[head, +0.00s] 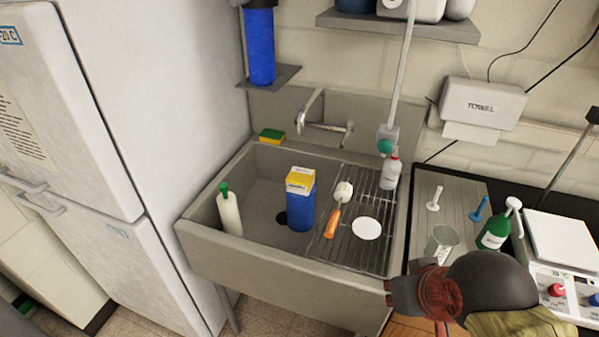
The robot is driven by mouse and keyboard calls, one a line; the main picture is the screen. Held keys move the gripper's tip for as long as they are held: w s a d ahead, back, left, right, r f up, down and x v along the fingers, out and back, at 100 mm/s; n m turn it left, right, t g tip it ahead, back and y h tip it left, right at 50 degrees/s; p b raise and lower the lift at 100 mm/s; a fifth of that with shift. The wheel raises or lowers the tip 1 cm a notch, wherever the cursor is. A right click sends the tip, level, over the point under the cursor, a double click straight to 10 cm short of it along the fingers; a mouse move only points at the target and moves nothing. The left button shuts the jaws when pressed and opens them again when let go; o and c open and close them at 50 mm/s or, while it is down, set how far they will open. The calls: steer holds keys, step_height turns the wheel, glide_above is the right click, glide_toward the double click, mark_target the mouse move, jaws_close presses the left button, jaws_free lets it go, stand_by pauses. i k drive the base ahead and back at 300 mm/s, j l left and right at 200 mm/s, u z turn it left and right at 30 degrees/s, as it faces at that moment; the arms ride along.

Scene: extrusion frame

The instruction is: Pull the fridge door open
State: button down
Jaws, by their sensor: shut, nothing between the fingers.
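A tall white fridge (178,110) fills the left side of the head view. Its upper door (75,120) carries a "-20 C" label and a printed sheet, and its lower door (130,262) a small label. Both doors look closed. A pale bar handle (22,183) shows at the upper door's lower left, and a second handle (38,207) sits just below it. My gripper (392,292) is at the lower right, in front of the sink's right corner, far from the fridge. It looks shut and empty; my arm partly hides it.
A grey sink (270,262) stands right of the fridge, holding bottles, a blue-and-yellow container (301,205) and a drying rack (345,252). A scale (560,245) and a green bottle (492,235) stand on the right counter. A shelf (400,24) hangs above.

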mark_target(129, 261)
steer(key=u, duration=1.8)
steer(key=i+j, duration=0.2)
steer(key=i, duration=0.3)
steer(key=i+j+z, duration=0.1)
steer(key=i+j, duration=0.15)
steer(key=i, duration=0.25)
steer(key=i+j, duration=0.25)
steer(key=i, duration=0.25)
steer(key=i+z, duration=0.05)
